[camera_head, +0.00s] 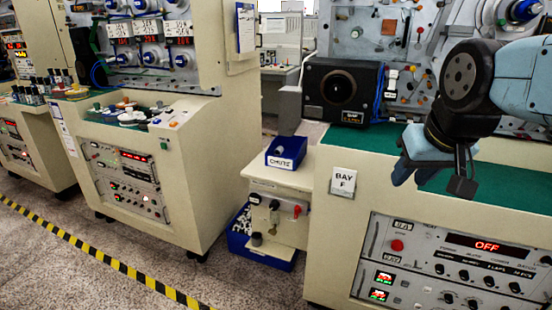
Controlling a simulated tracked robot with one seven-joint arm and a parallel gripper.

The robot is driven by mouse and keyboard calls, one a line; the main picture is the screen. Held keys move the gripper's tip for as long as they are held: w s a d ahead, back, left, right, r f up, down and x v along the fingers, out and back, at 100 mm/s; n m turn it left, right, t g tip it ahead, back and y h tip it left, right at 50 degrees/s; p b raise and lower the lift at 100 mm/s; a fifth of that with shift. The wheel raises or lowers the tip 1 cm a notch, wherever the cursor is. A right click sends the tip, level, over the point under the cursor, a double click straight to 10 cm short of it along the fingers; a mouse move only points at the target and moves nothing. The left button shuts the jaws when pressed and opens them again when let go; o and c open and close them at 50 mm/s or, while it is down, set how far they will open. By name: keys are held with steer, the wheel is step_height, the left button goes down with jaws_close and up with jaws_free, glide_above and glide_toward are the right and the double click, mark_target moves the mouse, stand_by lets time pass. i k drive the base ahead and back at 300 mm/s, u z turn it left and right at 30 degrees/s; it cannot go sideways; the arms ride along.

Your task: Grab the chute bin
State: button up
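The chute bin (286,152) is a small open blue bin with a white label that seems to read "CHUTE".
The bay F bench (343,184) with its green top (496,184) stands right of the bin. A black box with a round opening (342,90) stands at the bench's back. A larger blue bin (262,250) is on the floor below. Yellow-black tape (100,255) crosses the floor.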

mark_target(295, 147)
steer(key=z, duration=0.2)
steer(key=i, duration=0.9)
steer(key=u, duration=0.1)
